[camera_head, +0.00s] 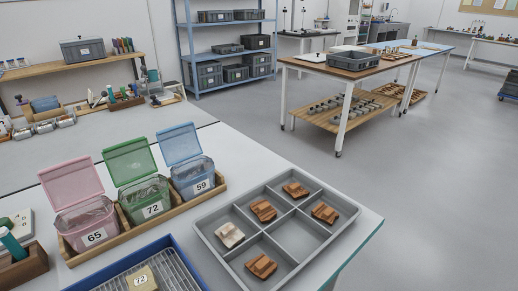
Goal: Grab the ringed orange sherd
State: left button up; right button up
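Orange-brown sherds lie in separate compartments of a grey divided tray (214,246) on the near table. One sherd (296,189) is in the far compartment, one (263,210) in the middle of the left row, one (325,213) at the right corner, and one (261,266) in the near compartment. A pale cream sherd (229,234) lies at the tray's left. The sherds look blocky, with raised parts. They are too small to tell which one bears a ring. Neither gripper is in view.
Open-lidded pink (93,236), green (150,212) and blue (199,189) bins, labelled 65, 72 and 59, stand in a wooden holder left of the tray. A blue-rimmed rack (176,242) holds a block labelled 72. One tray compartment (299,236) is empty.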

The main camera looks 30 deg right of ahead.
aim_at(295, 190)
jog(key=z, duration=1.25)
